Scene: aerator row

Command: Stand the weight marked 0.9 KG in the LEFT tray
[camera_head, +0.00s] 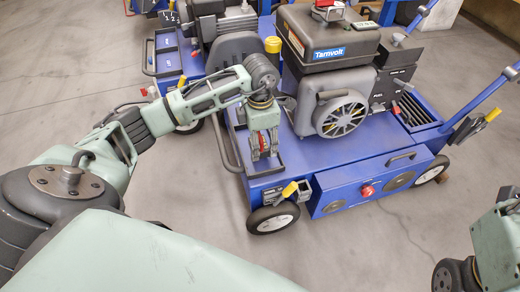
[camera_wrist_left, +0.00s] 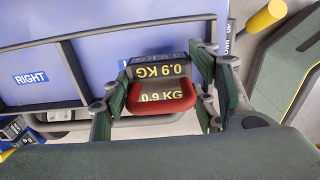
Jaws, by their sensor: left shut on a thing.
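The weight marked 0.9 KG (camera_wrist_left: 160,70) is a dark block with yellow lettering and a red handle. My left gripper (camera_wrist_left: 160,102) is shut on it, with one finger on each side. In the head view my left gripper (camera_head: 263,151) points down over a dark tray (camera_head: 266,173) at the left front of the blue machine deck. A bit of red shows between its fingers. I cannot tell whether the weight touches the tray floor. A RIGHT label (camera_wrist_left: 30,77) shows on a blue surface in the left wrist view. My right gripper is not in view.
A dark engine marked Tamvolt (camera_head: 328,53) stands on the deck just right of my left gripper. A yellow-handled clamp (camera_head: 290,190) is at the deck's front corner. Another blue machine (camera_head: 168,60) stands behind left. The grey floor in front is clear.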

